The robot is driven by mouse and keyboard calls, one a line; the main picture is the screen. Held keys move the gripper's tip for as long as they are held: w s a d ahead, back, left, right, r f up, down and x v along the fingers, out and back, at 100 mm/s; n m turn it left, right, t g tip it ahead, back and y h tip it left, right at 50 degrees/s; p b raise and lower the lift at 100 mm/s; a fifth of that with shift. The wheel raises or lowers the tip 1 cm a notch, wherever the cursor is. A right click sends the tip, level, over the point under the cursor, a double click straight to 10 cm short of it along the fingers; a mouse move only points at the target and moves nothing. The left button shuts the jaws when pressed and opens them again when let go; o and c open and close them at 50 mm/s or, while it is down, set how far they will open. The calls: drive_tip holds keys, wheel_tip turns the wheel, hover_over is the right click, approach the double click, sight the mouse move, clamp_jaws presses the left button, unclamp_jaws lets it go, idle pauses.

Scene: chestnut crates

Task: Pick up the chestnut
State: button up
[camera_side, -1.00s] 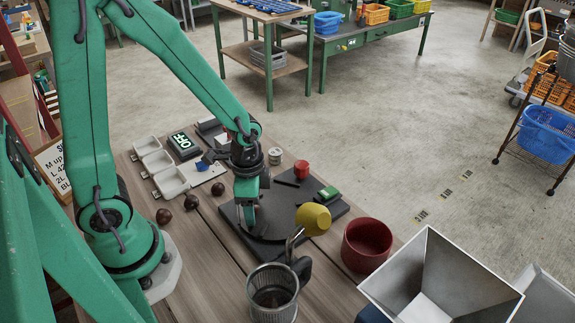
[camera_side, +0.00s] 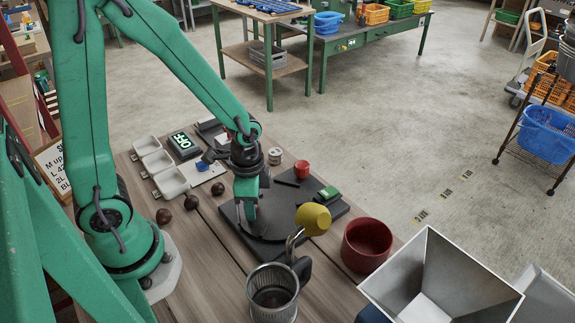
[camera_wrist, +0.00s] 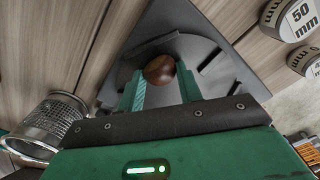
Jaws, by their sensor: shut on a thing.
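In the wrist view a round brown chestnut (camera_wrist: 159,70) sits between the two green fingertips of my gripper (camera_wrist: 160,82), which is shut on it. Behind the chestnut is a dark round plate on a dark base (camera_wrist: 215,75). In the side view my gripper (camera_side: 247,212) points down over the dark base (camera_side: 335,211); the held chestnut is hidden there. I cannot tell whether it still touches the plate. Several other chestnuts (camera_side: 191,202) lie on the wooden table, left of the base.
A dark red bowl (camera_side: 367,244) and a metal hopper (camera_side: 440,280) are to the right. White trays (camera_side: 158,162) and an "OFF" display (camera_side: 184,145) stand at the back left.

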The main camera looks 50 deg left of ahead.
drive_tip(key=shift+r, duration=0.1)
drive_tip(key=shift+r, duration=1.95)
drive_tip(key=s+d+r, duration=0.6)
drive_tip(key=s+d, duration=0.1)
drive_tip(key=d, duration=0.2)
drive_tip(key=shift+d+r, duration=0.15)
drive_tip(key=shift+r, duration=0.25)
